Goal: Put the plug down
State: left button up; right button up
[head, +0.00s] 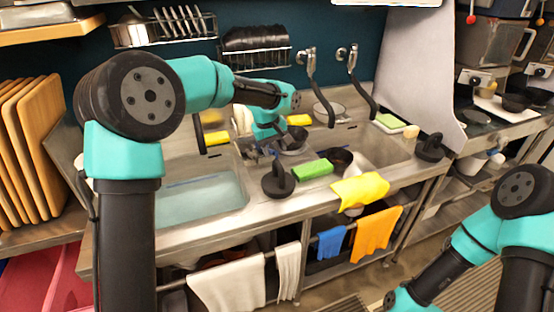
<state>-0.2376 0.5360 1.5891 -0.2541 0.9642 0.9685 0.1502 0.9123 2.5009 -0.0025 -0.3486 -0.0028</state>
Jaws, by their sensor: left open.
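A black round plug (278,182) with an upright stem rests on the steel sink deck, between the left basin and the green sponge. A similar black plug (430,149) stands on the deck at the far right. My left gripper (264,152) is open, just behind and above the nearer plug, and appears apart from it. Its fingertips are small and dark against the sink, so their exact gap is hard to see. My right arm shows at the lower right, but its gripper is outside the view.
The left basin (190,204) holds water. A green sponge (313,168), a dark pan (340,158) and a yellow cloth (360,188) lie right of the nearer plug. Two taps (310,70) rise behind. Towels (228,286) hang below the front edge.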

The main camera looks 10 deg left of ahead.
pick_arm(q)
jog(key=r, duration=0.2)
jog(key=shift+s+a+r, duration=0.1)
jog(key=shift+a+r, duration=0.15)
jog(key=shift+r, duration=0.05)
jog(key=shift+o, duration=0.5)
notch_tip(320, 180, up, 7)
jog(key=w+d+m+g+y, duration=0.1)
jog(key=m, duration=3.5)
jog(key=shift+w+d+r+y, duration=0.15)
jog(key=shift+d+r+y, duration=0.05)
jog(key=shift+y, duration=0.2)
